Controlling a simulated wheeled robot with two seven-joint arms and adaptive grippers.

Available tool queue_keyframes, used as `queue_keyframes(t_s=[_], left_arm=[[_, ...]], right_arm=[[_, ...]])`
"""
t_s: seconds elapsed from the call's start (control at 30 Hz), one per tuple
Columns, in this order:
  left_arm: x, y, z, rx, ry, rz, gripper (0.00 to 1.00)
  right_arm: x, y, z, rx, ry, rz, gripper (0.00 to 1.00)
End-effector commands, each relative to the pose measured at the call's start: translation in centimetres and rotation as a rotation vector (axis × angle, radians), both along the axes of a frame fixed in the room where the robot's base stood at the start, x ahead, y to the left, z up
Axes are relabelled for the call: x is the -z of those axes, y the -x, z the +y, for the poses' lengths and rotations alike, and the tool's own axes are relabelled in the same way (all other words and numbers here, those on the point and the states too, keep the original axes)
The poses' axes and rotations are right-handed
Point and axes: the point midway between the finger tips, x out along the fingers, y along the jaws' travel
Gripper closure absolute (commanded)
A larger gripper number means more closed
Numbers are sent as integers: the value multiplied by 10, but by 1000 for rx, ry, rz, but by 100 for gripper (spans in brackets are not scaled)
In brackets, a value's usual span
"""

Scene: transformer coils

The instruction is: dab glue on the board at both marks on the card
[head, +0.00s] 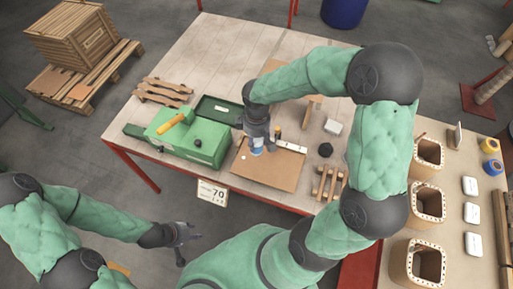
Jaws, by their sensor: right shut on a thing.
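The brown board (272,178) lies flat near the table's front edge, with a pale ruler-like strip (290,145) along its far side. A small white spot (243,157) shows at its left part. My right gripper (257,146) is shut on a glue bottle (256,152), of which a blue and white part shows, tip down over the board's far left part. Whether the tip touches the board is hidden. The white card (212,191) hangs at the table's front edge; it reads "70" and "1+2", smaller print illegible. My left gripper (187,236) is open and empty, away from the table.
A green machine (200,140) with a yellow handle stands left of the board, a dark green tray (214,109) behind it. Right of the board are a black knob (325,150) and a wooden rack (328,183). Wooden coil frames (427,201) stand on the right table.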

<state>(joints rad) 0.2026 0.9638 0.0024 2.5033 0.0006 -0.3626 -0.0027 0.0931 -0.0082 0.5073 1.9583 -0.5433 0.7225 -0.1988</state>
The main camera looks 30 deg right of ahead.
Motion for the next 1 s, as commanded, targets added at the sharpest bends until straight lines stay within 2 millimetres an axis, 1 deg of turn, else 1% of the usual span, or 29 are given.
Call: queue_keyframes(t_s=[0.27,0.7,0.83,1.0], left_arm=[[4,0,0,0,0,0,60],[31,0,0,0,0,0,60],[34,0,0,0,0,0,60],[33,0,0,0,0,0,60]], right_arm=[[5,0,0,0,0,0,91],[39,0,0,0,1,0,91],[43,0,0,0,2,-1,91],[42,0,0,0,1,-2,91]])
